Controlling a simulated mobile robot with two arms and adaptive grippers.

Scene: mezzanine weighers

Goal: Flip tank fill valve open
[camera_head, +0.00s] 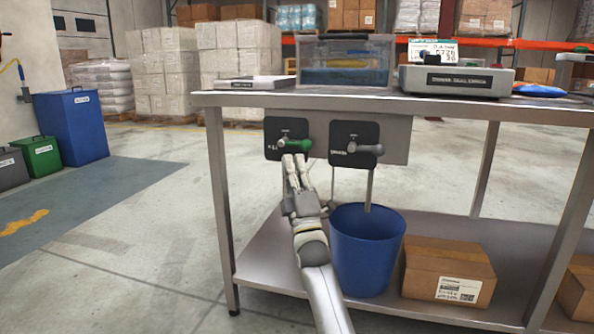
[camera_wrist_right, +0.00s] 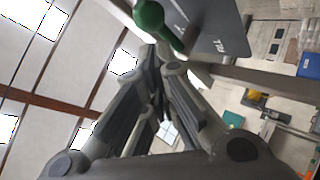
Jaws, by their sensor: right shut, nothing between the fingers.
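The fill valve (camera_head: 273,153) is a black plate under the bench top, with a green-tipped lever (camera_head: 298,145) pointing right, roughly level. In the right wrist view, the green lever end (camera_wrist_right: 149,16) is just beyond my fingertips, beside its dark lettered plate (camera_wrist_right: 215,25). My right gripper (camera_head: 294,160) is shut and empty, its fingertips just below the lever; I cannot tell whether they touch it. A second valve (camera_head: 343,136) with a grey lever is on the right. The clear tank (camera_head: 345,62) with blue liquid low inside stands on the bench. My left gripper is not in view.
A blue bucket (camera_head: 367,250) stands on the lower shelf right of my right forearm, under a pipe. A cardboard box (camera_head: 447,271) sits beside it. The steel bench (camera_head: 450,104) carries a scale (camera_head: 457,81). A bench leg (camera_head: 221,205) stands left.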

